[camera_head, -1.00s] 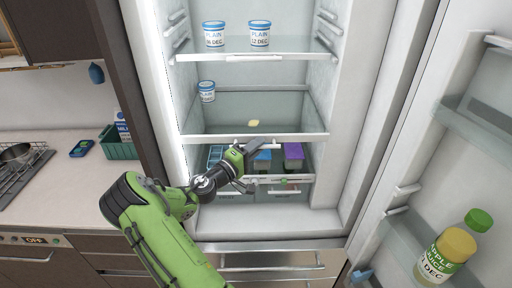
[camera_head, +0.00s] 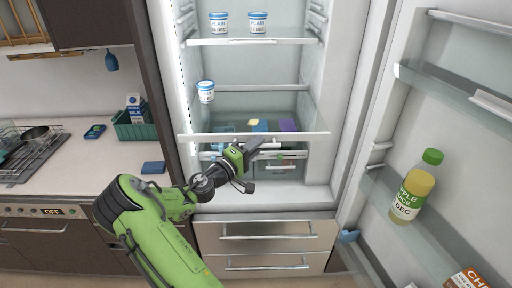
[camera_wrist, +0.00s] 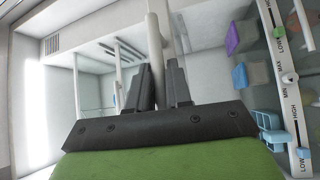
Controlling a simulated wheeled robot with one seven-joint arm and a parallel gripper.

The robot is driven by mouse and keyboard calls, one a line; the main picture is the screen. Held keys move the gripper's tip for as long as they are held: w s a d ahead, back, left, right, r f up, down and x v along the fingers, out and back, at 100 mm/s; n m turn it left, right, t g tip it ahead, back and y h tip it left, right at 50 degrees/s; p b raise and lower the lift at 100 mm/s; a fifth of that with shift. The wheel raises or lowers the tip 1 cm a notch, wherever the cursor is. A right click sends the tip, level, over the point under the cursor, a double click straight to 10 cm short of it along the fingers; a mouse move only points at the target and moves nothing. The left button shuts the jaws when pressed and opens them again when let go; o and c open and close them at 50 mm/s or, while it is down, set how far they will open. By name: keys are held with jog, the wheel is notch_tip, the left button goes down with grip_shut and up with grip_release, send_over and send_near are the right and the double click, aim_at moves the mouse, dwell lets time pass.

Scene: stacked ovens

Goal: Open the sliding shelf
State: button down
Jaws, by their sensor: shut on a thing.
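The sliding shelf (camera_head: 300,135) is a glass shelf with a pale front rail, in the middle of the open fridge in the head view. It juts forward from the fridge interior. A small yellow item (camera_head: 253,122) appears on or through its glass. My gripper (camera_head: 262,146) is at the middle of the front rail, just below it. In the wrist view, my gripper's dark fingers (camera_wrist: 162,82) are shut around a pale handle bar (camera_wrist: 156,40). The exact contact is partly hidden by the fingers.
White tubs (camera_head: 258,23) stand on the upper shelf, and another tub (camera_head: 206,91) is at the left below. Blue and purple boxes (camera_head: 288,125) show through the glass. The open door (camera_head: 440,140) at right holds a juice bottle (camera_head: 412,195). Counter (camera_head: 85,165) lies left.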

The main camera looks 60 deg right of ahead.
jog(key=c, duration=1.2)
grip_release()
jog(key=shift+o, duration=0.2)
jog(key=b+v, duration=0.1)
jog(key=v, duration=1.4)
jog(key=shift+a+b, duration=0.3)
jog(key=shift+a, duration=0.1)
jog(key=shift+w, duration=0.1)
